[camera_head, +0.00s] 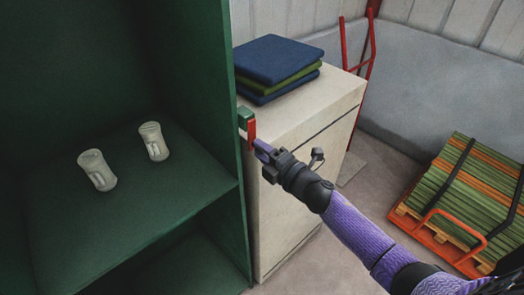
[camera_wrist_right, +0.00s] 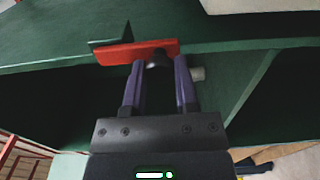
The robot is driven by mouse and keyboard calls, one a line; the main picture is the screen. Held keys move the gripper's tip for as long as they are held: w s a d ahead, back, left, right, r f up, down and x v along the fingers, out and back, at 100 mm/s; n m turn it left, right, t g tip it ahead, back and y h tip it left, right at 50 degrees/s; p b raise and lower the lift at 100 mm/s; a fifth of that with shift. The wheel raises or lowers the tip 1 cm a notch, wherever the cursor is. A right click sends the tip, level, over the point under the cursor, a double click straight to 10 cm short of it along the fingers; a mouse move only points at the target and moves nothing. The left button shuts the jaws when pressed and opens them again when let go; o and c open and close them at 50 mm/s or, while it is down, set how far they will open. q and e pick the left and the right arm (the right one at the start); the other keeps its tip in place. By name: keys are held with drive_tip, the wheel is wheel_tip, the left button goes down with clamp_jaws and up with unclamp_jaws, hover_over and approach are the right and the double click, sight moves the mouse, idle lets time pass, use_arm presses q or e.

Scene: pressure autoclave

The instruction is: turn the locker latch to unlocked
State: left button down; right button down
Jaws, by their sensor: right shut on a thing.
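The locker latch is a red bar (camera_head: 251,132) on the front edge of the green locker (camera_head: 205,110), beside a small green block. In the right wrist view the latch bar (camera_wrist_right: 120,54) lies across the picture, slightly tilted, with a dark knob between my fingers. My right gripper (camera_head: 262,149) reaches the latch from the right. In the wrist view its purple fingers (camera_wrist_right: 159,68) stand on both sides of the knob, shut on it. The fingers partly hide the knob's contact. My left gripper is not in view.
A cream cabinet (camera_head: 310,118) with folded blue and green cloths (camera_head: 277,65) stands close to the right of the locker. A red hand truck (camera_head: 366,62) and loaded pallet (camera_head: 455,190) are farther right.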

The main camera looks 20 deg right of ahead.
drive_tip(key=shift+c, duration=2)
unclamp_jaws()
drive_tip(key=shift+s, duration=0.1)
drive_tip(key=v, duration=0.9)
drive_tip(key=shift+s+d, duration=0.2)
drive_tip(key=shift+s, duration=0.15)
